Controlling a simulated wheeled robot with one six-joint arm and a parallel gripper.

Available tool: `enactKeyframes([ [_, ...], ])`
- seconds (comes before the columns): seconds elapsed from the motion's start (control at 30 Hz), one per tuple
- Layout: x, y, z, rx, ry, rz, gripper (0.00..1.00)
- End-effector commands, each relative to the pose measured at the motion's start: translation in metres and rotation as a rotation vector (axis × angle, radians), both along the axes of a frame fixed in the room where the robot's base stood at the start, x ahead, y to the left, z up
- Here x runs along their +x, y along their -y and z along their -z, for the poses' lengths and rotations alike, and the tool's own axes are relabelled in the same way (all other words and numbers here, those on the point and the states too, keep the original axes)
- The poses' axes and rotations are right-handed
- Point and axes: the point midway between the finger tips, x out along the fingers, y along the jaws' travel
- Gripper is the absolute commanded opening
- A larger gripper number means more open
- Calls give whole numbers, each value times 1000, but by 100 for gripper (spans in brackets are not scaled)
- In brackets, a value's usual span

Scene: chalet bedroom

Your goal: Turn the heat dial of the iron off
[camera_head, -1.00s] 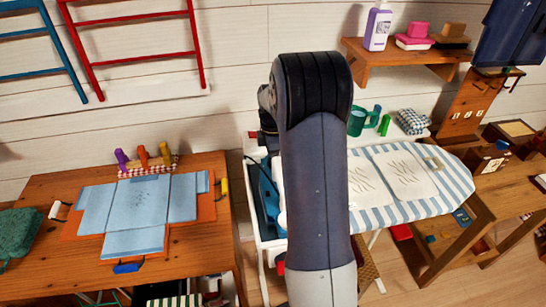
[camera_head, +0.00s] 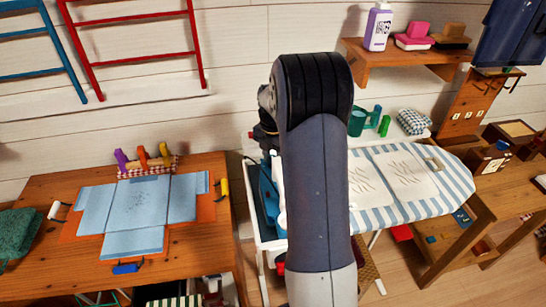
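The iron (camera_head: 268,196) is a blue shape at the left end of the striped ironing board (camera_head: 455,180). My arm stands in front of it and hides its right part, so only a strip shows. I cannot make out its heat dial. Dark wrist parts of my arm show just above the iron, left of the large upright link. My gripper's fingers are hidden behind my arm, so I cannot see whether they touch the iron.
White cloths with leaf-like marks (camera_head: 405,175) lie on the board. A green mug (camera_head: 357,122) and a checkered bundle (camera_head: 412,121) stand behind it. A wooden table (camera_head: 50,185) at left holds a blue folded cloth (camera_head: 138,205). A shelf (camera_head: 400,58) hangs above.

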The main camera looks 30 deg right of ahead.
Motion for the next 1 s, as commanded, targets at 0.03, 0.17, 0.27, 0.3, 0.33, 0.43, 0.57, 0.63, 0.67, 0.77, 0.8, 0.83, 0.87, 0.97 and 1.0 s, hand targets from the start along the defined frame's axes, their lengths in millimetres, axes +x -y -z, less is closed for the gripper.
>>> enactKeyframes([
  [0.03, 1, 0, -1, -1, 3, -13, 11],
  [0.17, 1, 0, -1, -1, 3, -34, 11],
  [0.27, 1, 0, -1, -1, 3, -42, 11],
  [0.3, 1, 0, -1, -1, 3, -43, 11],
  [0.33, 1, 0, -1, -2, 3, -44, 11],
  [0.43, 1, 0, -1, -2, 3, -44, 11],
  [0.57, 1, 0, -1, -2, 3, -44, 11],
  [0.63, 1, 0, -1, -2, 3, -43, 35],
  [0.67, 1, 0, -1, -2, 3, -43, 37],
  [0.77, 1, 0, -1, -1, 2, -43, 46],
  [0.8, 0, 0, -1, -1, 2, -43, 49],
  [0.83, 0, 0, -1, 0, 1, -43, 51],
  [0.87, 0, 0, -1, 0, 1, -42, 54],
  [0.97, 0, 0, 0, 0, 1, -42, 55],
  [1.0, 0, 0, 0, 0, 1, -42, 55],
])
